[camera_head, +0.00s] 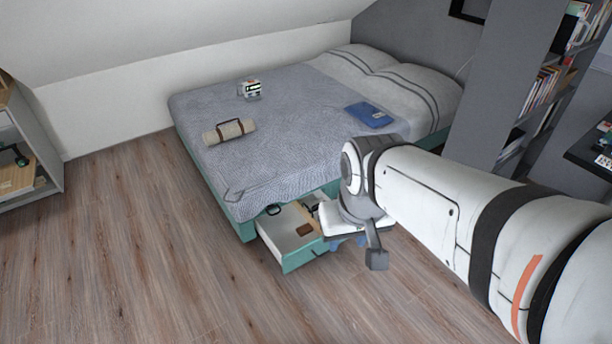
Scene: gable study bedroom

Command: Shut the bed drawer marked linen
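The teal-fronted bed drawer (302,257) stands pulled out from the foot end of the bed's long side, low over the floor. Its pale inside shows, with a brown item (304,229) and a dark item (273,209) in it. I cannot read any linen mark on it. My arm reaches in from the right, and my gripper (348,241) is at the drawer's right end, pointing down. The wrist hides the right part of the drawer. The fingers are mostly hidden, so I cannot tell whether they are open or touch the drawer.
The bed (290,120) carries a rolled beige blanket (229,131), a small white box-like item (249,89) and a blue folded item (369,115). A shelf unit (30,150) stands at the left, bookshelves (500,90) at the right. The wood floor (150,250) before the drawer is clear.

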